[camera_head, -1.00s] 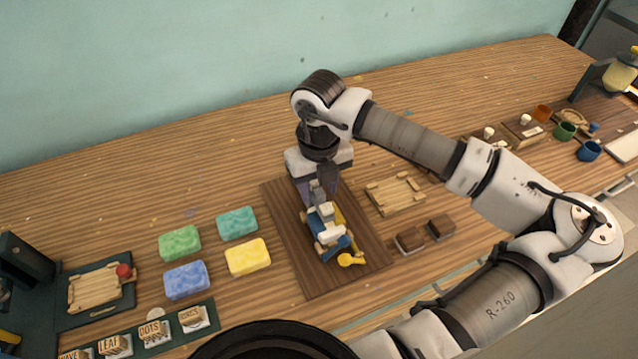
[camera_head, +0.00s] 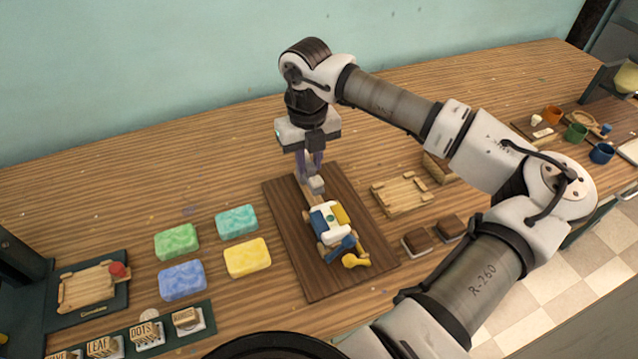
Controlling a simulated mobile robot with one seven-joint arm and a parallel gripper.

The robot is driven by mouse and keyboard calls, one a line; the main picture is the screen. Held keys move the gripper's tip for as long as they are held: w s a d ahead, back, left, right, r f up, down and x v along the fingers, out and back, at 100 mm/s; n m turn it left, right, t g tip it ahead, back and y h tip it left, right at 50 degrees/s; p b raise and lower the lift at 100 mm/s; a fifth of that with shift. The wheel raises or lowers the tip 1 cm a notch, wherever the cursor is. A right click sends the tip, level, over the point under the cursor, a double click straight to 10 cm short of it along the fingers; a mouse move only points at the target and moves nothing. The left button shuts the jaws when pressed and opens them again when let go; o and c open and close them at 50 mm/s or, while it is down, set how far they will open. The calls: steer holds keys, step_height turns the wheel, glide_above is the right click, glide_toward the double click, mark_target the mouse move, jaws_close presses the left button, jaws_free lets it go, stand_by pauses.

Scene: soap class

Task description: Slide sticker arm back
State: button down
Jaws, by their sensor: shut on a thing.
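The sticker machine (camera_head: 330,224), a small device with blue, white and yellow parts and a yellow knob (camera_head: 355,260), sits on a dark brown board (camera_head: 318,284). A pale slide with a white-grey block, the sticker arm (camera_head: 314,184), extends from its far end. My gripper (camera_head: 311,178) points down over that far end and is shut on the sticker arm's block. The fingertips partly cover the block, so the exact grip is hard to see.
Green, teal, blue and yellow soap bars (camera_head: 248,257) lie left of the board. A wooden tray (camera_head: 400,193) and two brown blocks (camera_head: 452,227) lie to its right. Labelled stamps (camera_head: 146,332) stand at the front left. Wood behind the board is clear.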

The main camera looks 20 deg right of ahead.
steer(key=shift+w, duration=1)
steer(key=shift+r, duration=0.15)
steer(key=c, duration=1.3)
jaws_free()
steer(key=shift+w, duration=0.2)
steer(key=shift+s, duration=0.1)
step_height(320, 180, up, 14)
steer(key=b, duration=0.2)
steer(key=shift+b, duration=0.3)
steer(key=shift+f, duration=0.2)
